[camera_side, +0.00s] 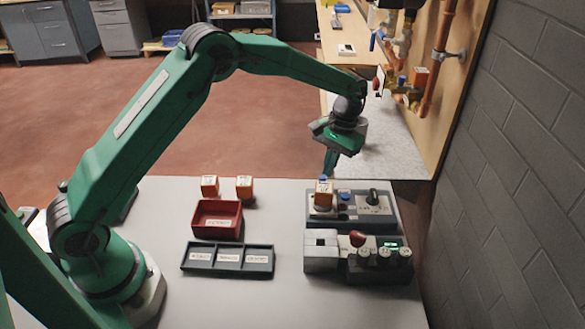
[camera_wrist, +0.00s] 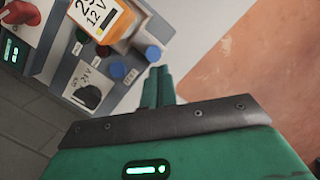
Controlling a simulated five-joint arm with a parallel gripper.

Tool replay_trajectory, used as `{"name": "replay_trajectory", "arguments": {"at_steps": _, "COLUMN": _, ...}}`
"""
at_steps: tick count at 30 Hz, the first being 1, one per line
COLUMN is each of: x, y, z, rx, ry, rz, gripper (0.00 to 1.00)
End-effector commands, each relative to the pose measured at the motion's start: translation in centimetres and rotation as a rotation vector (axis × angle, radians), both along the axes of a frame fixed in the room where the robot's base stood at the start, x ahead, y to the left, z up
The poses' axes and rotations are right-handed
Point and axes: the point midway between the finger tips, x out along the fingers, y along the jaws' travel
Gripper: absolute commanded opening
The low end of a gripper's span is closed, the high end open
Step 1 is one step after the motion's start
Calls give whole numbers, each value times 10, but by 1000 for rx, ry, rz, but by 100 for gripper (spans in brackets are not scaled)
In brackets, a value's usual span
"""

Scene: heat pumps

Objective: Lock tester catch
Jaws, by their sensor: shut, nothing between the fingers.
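The grey tester (camera_side: 383,218) stands at the back right of the bench. An orange block with a white label (camera_side: 324,193) sits upright on its left part; it also shows in the wrist view (camera_wrist: 103,17). A blue knob (camera_wrist: 153,54) is beside the block, close to my fingertips, and may be the catch. A second blue part (camera_wrist: 117,71) lies nearer a black knob (camera_wrist: 89,97). My gripper (camera_side: 330,168) is shut and empty, above and behind the tester's left end. In the wrist view its fingers (camera_wrist: 161,80) are together, seemingly apart from the blue knob.
A second grey unit with gauges and a red handle (camera_side: 357,239) stands in front of the tester. Two orange blocks (camera_side: 244,187), a red bin (camera_side: 217,232) and a dark three-part tray (camera_side: 228,271) lie to the left. Copper pipework (camera_side: 437,50) is on the back right board.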

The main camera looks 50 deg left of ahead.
Motion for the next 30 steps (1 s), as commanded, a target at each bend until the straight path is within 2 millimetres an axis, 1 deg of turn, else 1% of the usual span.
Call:
{"name": "replay_trajectory", "arguments": {"at_steps": 5, "x": -2, "y": -2, "z": 1, "rx": 1, "ry": -1, "rz": 0, "gripper": 0}}
{"name": "replay_trajectory", "arguments": {"at_steps": 15, "x": -23, "y": -15, "z": 0, "rx": 9, "ry": 5, "rz": -4, "gripper": 0}}
{"name": "replay_trajectory", "arguments": {"at_steps": 30, "x": -22, "y": -17, "z": -1, "rx": 9, "ry": 6, "rz": -7, "gripper": 0}}
